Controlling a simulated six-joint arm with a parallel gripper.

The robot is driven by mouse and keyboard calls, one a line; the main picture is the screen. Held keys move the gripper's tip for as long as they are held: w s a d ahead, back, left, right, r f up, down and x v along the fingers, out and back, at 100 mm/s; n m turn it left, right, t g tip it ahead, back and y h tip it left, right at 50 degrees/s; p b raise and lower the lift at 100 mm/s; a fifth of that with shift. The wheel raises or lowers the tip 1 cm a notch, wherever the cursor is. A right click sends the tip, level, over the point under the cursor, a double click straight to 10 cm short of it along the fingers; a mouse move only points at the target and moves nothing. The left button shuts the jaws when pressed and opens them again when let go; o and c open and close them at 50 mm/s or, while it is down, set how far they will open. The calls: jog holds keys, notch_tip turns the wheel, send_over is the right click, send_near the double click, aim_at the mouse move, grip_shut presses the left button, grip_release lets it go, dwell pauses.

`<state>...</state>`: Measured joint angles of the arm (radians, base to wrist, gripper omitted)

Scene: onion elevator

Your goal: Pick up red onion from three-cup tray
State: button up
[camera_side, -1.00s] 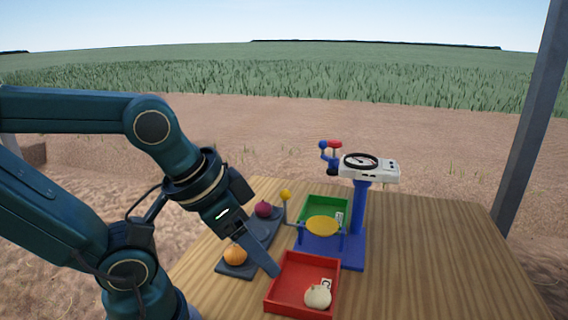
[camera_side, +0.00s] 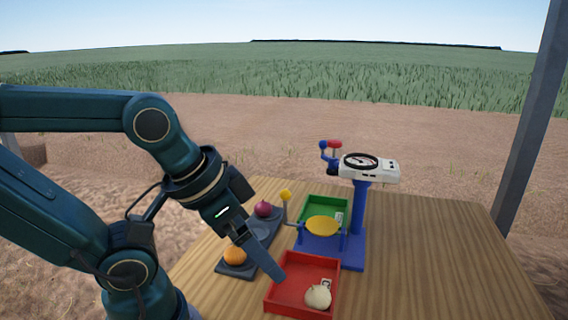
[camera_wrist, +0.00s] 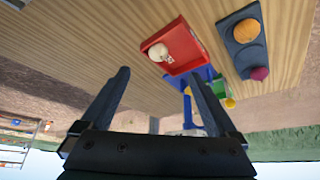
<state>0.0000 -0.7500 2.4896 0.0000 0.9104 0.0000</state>
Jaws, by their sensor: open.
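The red onion (camera_side: 263,209) sits in the far cup of the dark three-cup tray (camera_side: 233,270). An orange-yellow onion (camera_side: 235,255) sits in the near cup, and the middle cup looks empty. In the wrist view the red onion (camera_wrist: 260,73) and the orange one (camera_wrist: 246,31) lie on the tray (camera_wrist: 231,47) at upper right. My gripper (camera_side: 277,278) hangs over the left edge of the red box, with its fingers pointing down, away from the red onion. In the wrist view the two fingers of my gripper (camera_wrist: 158,78) are wide apart with nothing between them.
A red box (camera_side: 290,301) holds a white onion (camera_side: 318,297). Behind it stand a green box (camera_side: 313,208), a yellow pan (camera_side: 323,226) on a blue stand, and a white dial scale (camera_side: 371,166). The wooden table (camera_side: 430,260) is clear on the right.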

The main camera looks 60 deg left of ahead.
notch_tip(320, 180, up, 4)
jog(key=m+t+y, duration=0.3)
jog(key=m+y, duration=0.7)
jog(key=m, duration=1.6)
send_over(261, 209)
jog(key=s+d, duration=0.2)
jog(key=d, duration=0.1)
jog(key=f, duration=1.6)
jog(key=shift+a+f, duration=0.2)
jog(key=shift+f, duration=0.2)
jog(key=shift+w+a+f, duration=0.1)
jog(key=shift+a+f, duration=0.1)
jog(key=shift+f, duration=0.1)
jog(key=shift+x, duration=2.3)
jog(key=shift+r, duration=0.1)
